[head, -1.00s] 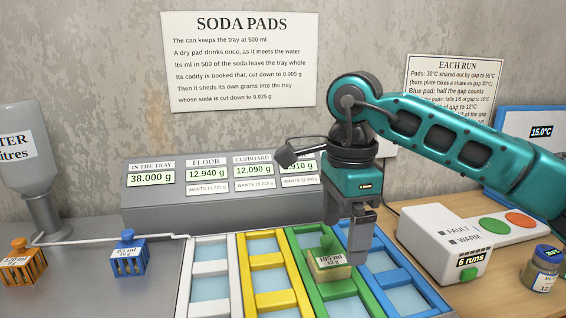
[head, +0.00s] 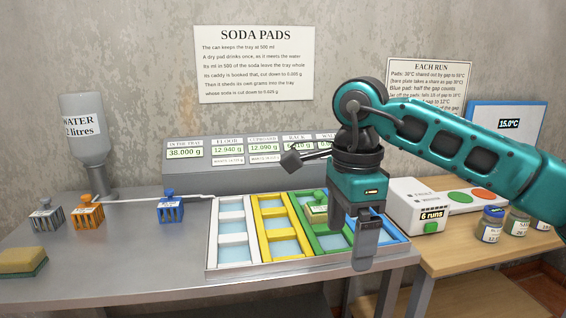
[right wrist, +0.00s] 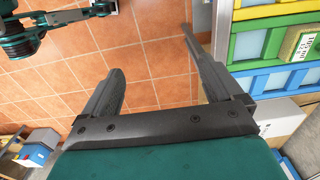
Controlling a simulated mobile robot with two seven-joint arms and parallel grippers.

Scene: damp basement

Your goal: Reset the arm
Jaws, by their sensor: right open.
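My right gripper (head: 367,262) hangs with fingers down in front of the blue-framed right end of the tray (head: 212,258). It hides part of that end. In the right wrist view its two fingers (right wrist: 158,75) are spread with nothing between them, over the tiled floor. A green-knobbed caddy (head: 318,206) sits in the green section of the tray, left of the gripper and apart from it. It also shows at the right edge of the right wrist view (right wrist: 304,48). My left gripper does not show in the head view.
Blue (head: 170,209), orange (head: 88,215) and grey (head: 46,216) caddies stand left of the tray. A white button box (head: 415,200) and several jars (head: 491,226) stand on the wooden table at right.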

